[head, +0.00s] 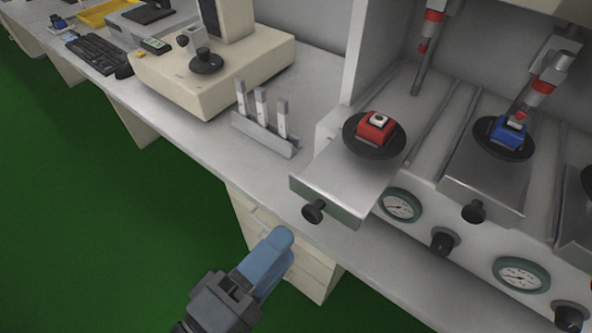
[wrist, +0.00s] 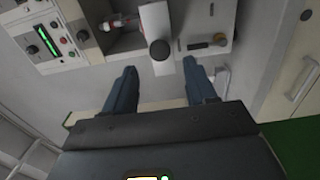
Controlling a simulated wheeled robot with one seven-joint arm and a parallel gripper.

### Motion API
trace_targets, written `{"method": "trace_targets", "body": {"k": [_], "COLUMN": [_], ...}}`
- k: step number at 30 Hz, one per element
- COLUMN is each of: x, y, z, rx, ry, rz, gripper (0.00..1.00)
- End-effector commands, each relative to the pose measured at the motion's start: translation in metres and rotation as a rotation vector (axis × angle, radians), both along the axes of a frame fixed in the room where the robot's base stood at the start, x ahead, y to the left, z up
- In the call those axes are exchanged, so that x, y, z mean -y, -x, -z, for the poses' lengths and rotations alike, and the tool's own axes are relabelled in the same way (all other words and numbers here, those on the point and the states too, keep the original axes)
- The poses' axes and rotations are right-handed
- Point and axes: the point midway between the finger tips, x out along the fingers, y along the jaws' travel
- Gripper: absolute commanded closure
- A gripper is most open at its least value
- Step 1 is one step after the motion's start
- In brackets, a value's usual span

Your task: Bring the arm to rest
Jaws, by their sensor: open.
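My gripper (head: 272,252) is in the lower middle of the head view, in front of the bench edge and above the drawer unit. Its blue fingers overlap from this side. In the wrist view my gripper (wrist: 161,76) shows two blue fingers spread apart with nothing between them. A dark round knob shows just beyond the gap between the fingers. I see no contact between the fingers and anything else.
A pulled-out metal slide (head: 335,188) with a red block (head: 376,129) is up and right of my gripper. A blue block (head: 508,131) sits on another slide. A rack of grey bars (head: 265,135) stands on the bench. Green floor (head: 90,230) is open at left.

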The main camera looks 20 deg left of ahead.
Motion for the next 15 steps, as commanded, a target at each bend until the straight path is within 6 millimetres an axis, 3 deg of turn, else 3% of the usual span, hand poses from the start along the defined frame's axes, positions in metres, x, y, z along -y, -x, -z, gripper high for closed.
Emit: {"method": "trace_targets", "body": {"k": [5, 8, 11, 15], "x": [0.001, 0.007, 0.021, 0.053], "y": [0.0, -0.002, -0.005, -0.001], "z": [0.001, 0.011, 0.037, 0.091], "rx": [-0.002, -0.036, -0.12, -0.29], "ry": [0.0, -0.007, -0.035, -0.145], "rz": [0.0, -0.011, -0.046, -0.112], "gripper": [0.44, 0.44, 0.44, 0.44]}}
